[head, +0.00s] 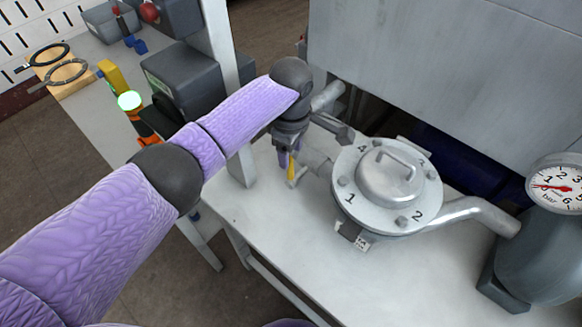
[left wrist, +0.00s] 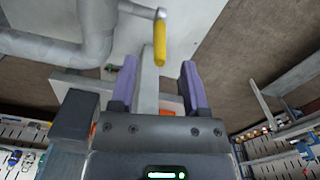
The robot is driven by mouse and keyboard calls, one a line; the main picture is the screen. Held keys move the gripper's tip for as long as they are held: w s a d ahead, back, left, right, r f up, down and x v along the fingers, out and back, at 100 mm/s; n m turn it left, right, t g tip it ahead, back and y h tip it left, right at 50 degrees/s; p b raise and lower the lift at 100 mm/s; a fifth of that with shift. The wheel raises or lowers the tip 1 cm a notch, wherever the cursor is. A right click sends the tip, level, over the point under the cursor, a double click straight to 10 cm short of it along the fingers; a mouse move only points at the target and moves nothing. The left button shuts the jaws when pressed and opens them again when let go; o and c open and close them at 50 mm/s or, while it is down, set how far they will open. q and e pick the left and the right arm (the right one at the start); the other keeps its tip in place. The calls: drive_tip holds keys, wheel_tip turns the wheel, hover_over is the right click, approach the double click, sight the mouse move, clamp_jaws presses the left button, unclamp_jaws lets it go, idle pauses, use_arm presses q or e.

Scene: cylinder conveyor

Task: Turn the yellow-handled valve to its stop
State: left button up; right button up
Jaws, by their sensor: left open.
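The valve's yellow handle (head: 291,173) shows in the head view just under my left gripper (head: 288,157), left of the round lidded vessel. In the left wrist view the yellow handle (left wrist: 160,42) hangs from a grey metal lever (left wrist: 136,9) beside a grey pipe. There my left gripper (left wrist: 158,62) has its two purple fingers spread apart, with the handle's end seen between and just beyond the tips. I cannot tell whether they touch it. My gripper partly hides the valve in the head view. My right gripper is in neither view.
The vessel (head: 350,215) has a bolted, numbered lid and pipes on both sides. A pressure gauge (head: 558,186) stands at the right. A grey panel (head: 450,60) rises behind. A bench (head: 115,75) with a green-lit signal lamp (head: 129,101) is at the left. The near tabletop (head: 275,235) is clear.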

sight(290, 173)
use_arm(q)
wheel_tip(290, 173, down, 6)
drive_tip(key=shift+r+b, duration=0.2)
drive_tip(key=shift+b, duration=0.7)
drive_tip(key=shift+c, duration=0.4)
clamp_jaws()
drive_tip(key=shift+w, duration=0.1)
